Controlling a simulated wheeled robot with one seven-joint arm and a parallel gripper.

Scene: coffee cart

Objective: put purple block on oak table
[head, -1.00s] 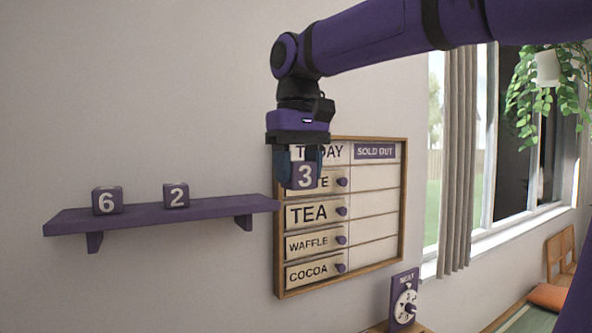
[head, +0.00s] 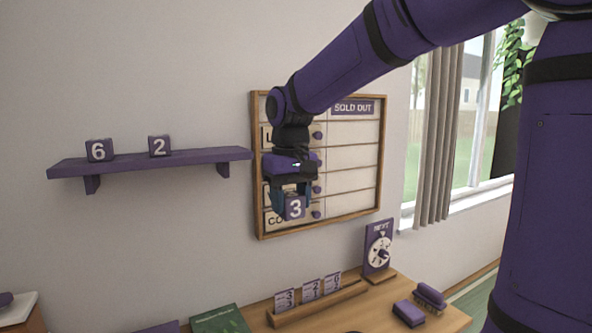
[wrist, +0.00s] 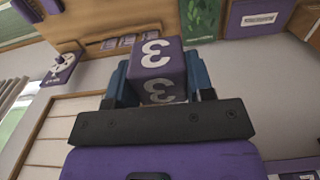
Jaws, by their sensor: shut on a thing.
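My gripper (head: 291,207) is shut on a purple block (head: 295,208) marked with a white 3. It holds the block in the air in front of the menu board. The wrist view shows the block (wrist: 160,68) between the blue fingers (wrist: 160,85). The oak table (head: 385,292) is below and in front of the wall, partly cut off by the bottom edge of the head view. Two other purple blocks, a 6 (head: 99,150) and a 2 (head: 160,146), sit on the purple wall shelf (head: 200,158).
On the table stand a wooden rack (head: 320,303) with numbered cards, a NEXT dial (head: 379,250), a purple brush (head: 429,295), a purple eraser-like piece (head: 409,313) and a green book (head: 219,321). The menu board (head: 352,206) hangs behind my gripper.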

